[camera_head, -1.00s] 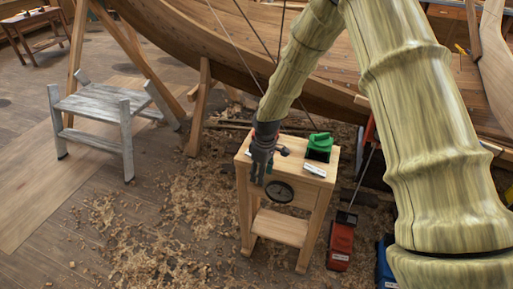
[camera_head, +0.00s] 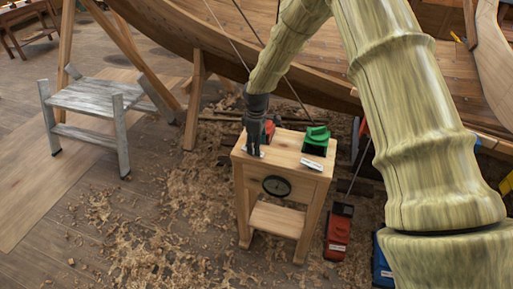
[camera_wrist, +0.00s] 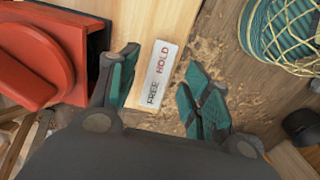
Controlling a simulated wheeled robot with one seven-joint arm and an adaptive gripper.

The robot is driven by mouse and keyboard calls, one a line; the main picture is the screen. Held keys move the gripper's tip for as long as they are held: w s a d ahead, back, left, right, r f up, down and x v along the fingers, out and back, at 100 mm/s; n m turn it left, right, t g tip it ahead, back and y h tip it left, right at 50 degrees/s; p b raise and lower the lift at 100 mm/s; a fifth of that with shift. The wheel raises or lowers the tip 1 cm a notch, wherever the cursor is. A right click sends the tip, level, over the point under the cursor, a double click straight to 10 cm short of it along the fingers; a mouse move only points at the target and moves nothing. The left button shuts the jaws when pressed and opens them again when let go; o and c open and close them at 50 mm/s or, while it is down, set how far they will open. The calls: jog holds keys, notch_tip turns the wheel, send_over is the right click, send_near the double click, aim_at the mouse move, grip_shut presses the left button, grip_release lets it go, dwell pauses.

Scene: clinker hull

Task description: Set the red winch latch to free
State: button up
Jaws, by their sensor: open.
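The red winch latch (camera_wrist: 28,75) fills the left edge of the wrist view, partly cut off; its raised red part sits in a square red housing. In the head view a bit of red (camera_head: 268,131) shows behind my gripper on the wooden stand. A white label (camera_wrist: 161,74) beside it reads HOLD at the top and FREE at the bottom. I cannot tell which word the latch points to. My gripper (camera_head: 255,152) is over the stand's left side. In the wrist view my gripper (camera_wrist: 161,68) is open and empty, its teal fingers either side of the label, right of the latch.
A green winch (camera_head: 316,139) with its own white label (camera_head: 311,163) sits on the right of the stand top (camera_head: 285,155). A dark wheel (camera_head: 277,186) is on the stand's front. A grey sawhorse bench (camera_head: 95,98) stands left; the wooden hull lies behind.

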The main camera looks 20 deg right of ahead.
jog(key=shift+f, duration=1.4)
jog(key=shift+c, duration=0.2)
jog(key=c, duration=1)
